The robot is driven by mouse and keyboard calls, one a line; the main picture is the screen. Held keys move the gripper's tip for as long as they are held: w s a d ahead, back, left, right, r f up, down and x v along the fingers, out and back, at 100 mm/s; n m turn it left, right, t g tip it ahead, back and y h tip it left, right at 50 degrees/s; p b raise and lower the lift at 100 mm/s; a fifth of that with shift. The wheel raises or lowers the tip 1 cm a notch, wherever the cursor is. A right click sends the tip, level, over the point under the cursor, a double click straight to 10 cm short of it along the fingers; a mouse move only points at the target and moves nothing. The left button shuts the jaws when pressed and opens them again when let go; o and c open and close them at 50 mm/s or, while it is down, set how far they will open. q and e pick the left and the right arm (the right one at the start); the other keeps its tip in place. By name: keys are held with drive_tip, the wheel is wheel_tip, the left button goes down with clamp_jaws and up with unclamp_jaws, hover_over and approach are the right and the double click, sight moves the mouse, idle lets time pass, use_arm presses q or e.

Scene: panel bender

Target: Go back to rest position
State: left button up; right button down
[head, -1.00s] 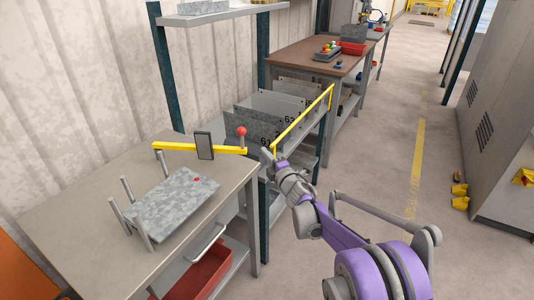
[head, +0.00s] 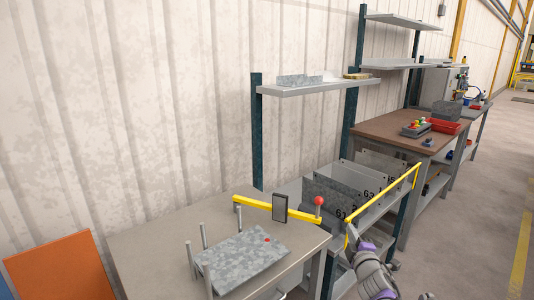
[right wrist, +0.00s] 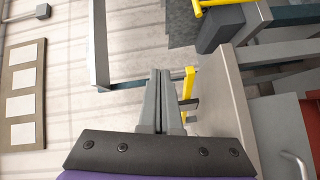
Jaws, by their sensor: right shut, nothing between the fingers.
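My right gripper (head: 352,232) is low in the head view, right of the near table. Its fingers are together and empty in the right wrist view (right wrist: 160,100). In the head view it appears close to the near end of a yellow rail (head: 385,203) on the rack; I cannot tell whether they touch. My left gripper is not in view.
Numbered metal sheets (head: 330,195) stand in the rack. A shelf (head: 310,88) hangs above. Floor at right is clear.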

drive_tip(key=s+a+r+m+g+h+p, duration=0.2)
drive_tip(key=s+m+g+p, duration=0.25)
drive_tip(key=s+m, duration=0.85)
drive_tip(key=s+a+f+g+y+p, duration=0.1)
drive_tip(key=s+a+f+g, duration=0.1)
drive_tip(key=s, duration=0.7)
drive_tip(key=s+a+f+m+g+y+p, duration=0.1)
drive_tip(key=s+a+f+g, duration=0.2)
drive_tip(key=s, duration=0.6)
drive_tip(key=s+a+f+g+y+p, duration=0.1)
drive_tip(key=s+a+f+g, duration=0.1)
drive_tip(key=s, duration=0.7)
drive_tip(key=shift+a+f+m, duration=0.3)
drive_tip(key=shift+a+f, duration=0.4)
drive_tip(key=shift+a, duration=0.25)
drive_tip(key=shift+a, duration=0.1)
